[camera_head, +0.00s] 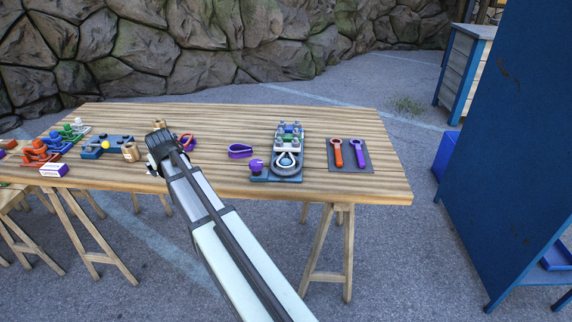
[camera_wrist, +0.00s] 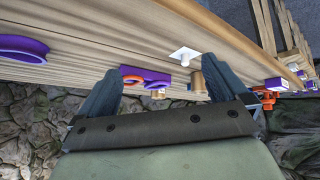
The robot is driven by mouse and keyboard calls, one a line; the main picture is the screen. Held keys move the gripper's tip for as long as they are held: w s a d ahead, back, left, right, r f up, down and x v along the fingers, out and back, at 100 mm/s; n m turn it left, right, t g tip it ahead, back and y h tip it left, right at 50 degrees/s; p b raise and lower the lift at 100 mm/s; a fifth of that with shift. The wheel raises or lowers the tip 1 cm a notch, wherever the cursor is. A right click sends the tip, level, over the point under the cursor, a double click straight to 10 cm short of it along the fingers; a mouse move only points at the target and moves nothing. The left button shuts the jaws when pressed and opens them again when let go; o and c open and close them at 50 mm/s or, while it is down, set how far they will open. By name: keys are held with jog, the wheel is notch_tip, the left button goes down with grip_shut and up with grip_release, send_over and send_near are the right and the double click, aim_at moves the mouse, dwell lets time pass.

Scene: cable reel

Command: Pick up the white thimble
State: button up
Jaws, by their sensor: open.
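A small white, teardrop-shaped ring, which looks like the white thimble (camera_head: 286,160), sits in the blue fixture (camera_head: 261,177) right of the table's middle, by a dark round ring. I cannot make out the white ring in the wrist view. My gripper (camera_head: 161,150) is over the table's front left part, well left of the fixture. In the wrist view my gripper (camera_wrist: 168,73) has its two fingers wide apart with nothing held between them.
A purple teardrop ring (camera_head: 240,151) lies left of the fixture. An orange ring (camera_head: 187,141) and a wooden cylinder (camera_head: 131,152) are near my gripper. A dark mat (camera_head: 350,164) at right bears orange and purple tools. Coloured parts crowd the left end.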

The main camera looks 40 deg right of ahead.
jog(key=s+d+r+m+g+h, duration=0.15)
jog(key=s+d+m, duration=0.25)
jog(key=s+d, duration=0.5)
jog(key=s+d+r+m+g, duration=0.25)
jog(key=s+d+m, duration=0.2)
jog(key=d, duration=0.75)
jog(key=s+d+r+m+g, duration=0.1)
jog(key=s+d+r+m, duration=0.2)
jog(key=s+d, duration=0.6)
jog(key=x, duration=0.3)
jog(key=w+d+x, duration=0.1)
jog(key=x, duration=0.5)
jog(key=shift+w+d+r, duration=0.2)
jog(key=shift+w+r, duration=0.05)
jog(key=shift+r, duration=0.2)
jog(key=shift+s+d+x, duration=0.1)
jog(key=shift+x, duration=1.25)
jog(key=shift+s+d+x, duration=0.1)
jog(key=shift+s+x, duration=0.05)
jog(key=shift+x, duration=1.15)
jog(key=shift+h, duration=0.25)
jog(key=shift+c, duration=0.2)
jog(key=c, duration=1.1)
jog(key=shift+r, duration=0.15)
